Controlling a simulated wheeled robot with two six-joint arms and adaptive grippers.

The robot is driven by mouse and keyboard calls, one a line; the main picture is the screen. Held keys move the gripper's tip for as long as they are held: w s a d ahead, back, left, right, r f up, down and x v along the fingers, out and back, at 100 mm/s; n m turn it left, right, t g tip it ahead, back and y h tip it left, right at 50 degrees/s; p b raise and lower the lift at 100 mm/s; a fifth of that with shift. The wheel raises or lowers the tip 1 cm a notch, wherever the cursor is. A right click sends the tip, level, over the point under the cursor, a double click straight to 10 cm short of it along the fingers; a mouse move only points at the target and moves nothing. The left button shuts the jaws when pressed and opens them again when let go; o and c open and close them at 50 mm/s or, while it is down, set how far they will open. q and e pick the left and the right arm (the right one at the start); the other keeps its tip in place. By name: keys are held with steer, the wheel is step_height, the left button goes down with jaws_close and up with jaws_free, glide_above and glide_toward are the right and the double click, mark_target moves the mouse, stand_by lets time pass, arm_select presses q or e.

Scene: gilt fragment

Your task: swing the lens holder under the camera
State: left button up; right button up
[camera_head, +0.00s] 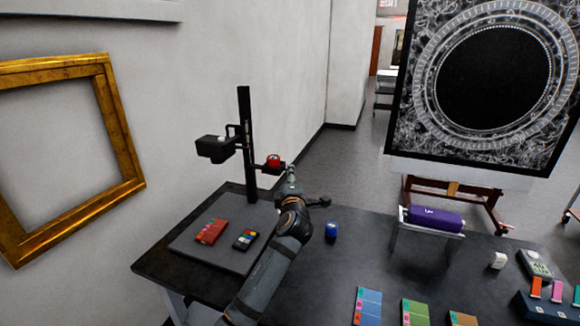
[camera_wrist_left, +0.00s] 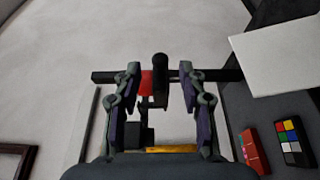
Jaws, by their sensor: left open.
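A black copy stand post (camera_head: 247,140) rises from a grey base board (camera_head: 205,246) on the dark table. A black camera (camera_head: 216,147) sticks out from the post to the left. The lens holder (camera_head: 273,162), a short dark arm with a red-topped round piece, sticks out to the right, lower than the camera and not beneath it. My left gripper (camera_head: 290,178) is close beside the holder's outer end. In the left wrist view the open fingers (camera_wrist_left: 160,88) stand either side of a dark knob (camera_wrist_left: 160,68), with red (camera_wrist_left: 147,82) behind it; contact cannot be told.
A red box (camera_head: 211,231) and a colour chart (camera_head: 246,239) lie on the base board. A blue jar (camera_head: 331,230) stands right of my arm. A gold frame (camera_head: 118,130) hangs on the left wall. Coloured cards (camera_head: 416,312) lie at the front.

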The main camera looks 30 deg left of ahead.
mark_target(267, 166)
arm_select(q)
steer(key=p+x, duration=0.1)
steer(key=x, duration=0.3)
steer(key=shift+w+a+r, duration=0.1)
steer(key=shift+w+a, duration=0.1)
steer(key=shift+w, duration=0.2)
steer(key=shift+w+a, duration=0.15)
steer(key=shift+a, duration=0.05)
arm_select(e)
steer(key=shift+w+a+r, duration=0.7)
steer(key=shift+w+r, duration=0.2)
steer(key=shift+r, duration=0.1)
arm_select(q)
steer(key=c, duration=0.8)
jaws_close()
arm_select(e)
steer(key=shift+s+d, duration=0.15)
steer(key=shift+d, duration=0.15)
